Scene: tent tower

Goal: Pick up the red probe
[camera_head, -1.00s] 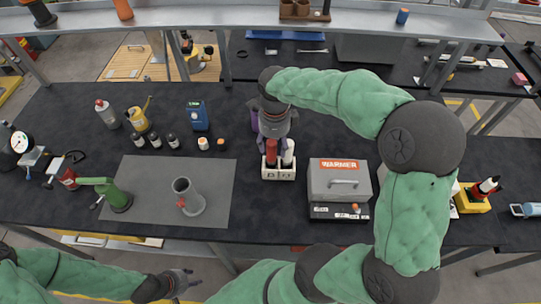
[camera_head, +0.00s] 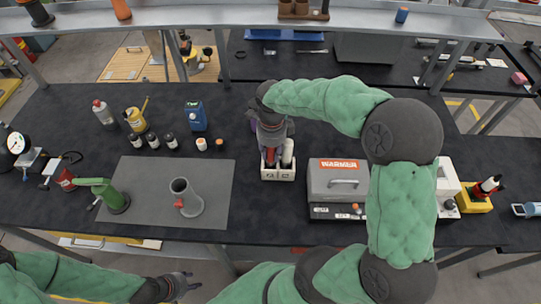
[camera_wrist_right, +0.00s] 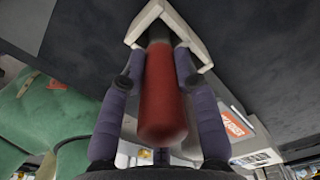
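The red probe (camera_head: 270,157) stands upright in the left slot of a white two-slot holder (camera_head: 278,174). A white probe (camera_head: 287,152) stands in the slot to its right. My right gripper (camera_head: 271,154) reaches down over the red probe. In the right wrist view, the red probe (camera_wrist_right: 162,95) lies between the two purple fingers of my right gripper (camera_wrist_right: 160,62), whose tips press against its sides. The probe's far end is still in the holder (camera_wrist_right: 178,22). My left gripper (camera_head: 186,284) is low at the front, away from the bench objects; its finger opening is unclear.
A grey warmer box (camera_head: 338,180) stands right of the holder. A grey mat (camera_head: 150,205) to the left carries a grey cylinder (camera_head: 186,197) and a green tool (camera_head: 108,194). Several bottles and a blue can (camera_head: 196,116) stand behind it. Bench between mat and holder is clear.

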